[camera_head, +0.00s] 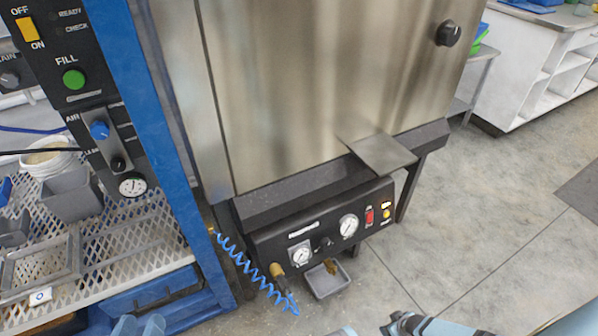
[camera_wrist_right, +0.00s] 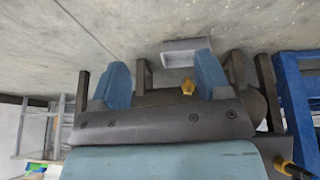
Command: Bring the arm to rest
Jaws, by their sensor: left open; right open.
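My right gripper (camera_wrist_right: 163,82) fills the middle of the right wrist view. Its two blue fingers are spread apart and hold nothing. Behind them, past the gap, show a yellow fitting (camera_wrist_right: 188,87) and a small grey tray (camera_wrist_right: 185,50). In the head view, blue-grey parts of mine show at the bottom right edge, mostly cut off.
A steel hopper (camera_head: 330,90) stands above a black gauge panel (camera_head: 325,232) with a coiled blue hose (camera_head: 250,272). A flat metal plate (camera_head: 380,153) juts out in front. A blue-framed rack with a mesh shelf (camera_head: 130,240) stands left. The floor (camera_head: 500,220) at right is clear.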

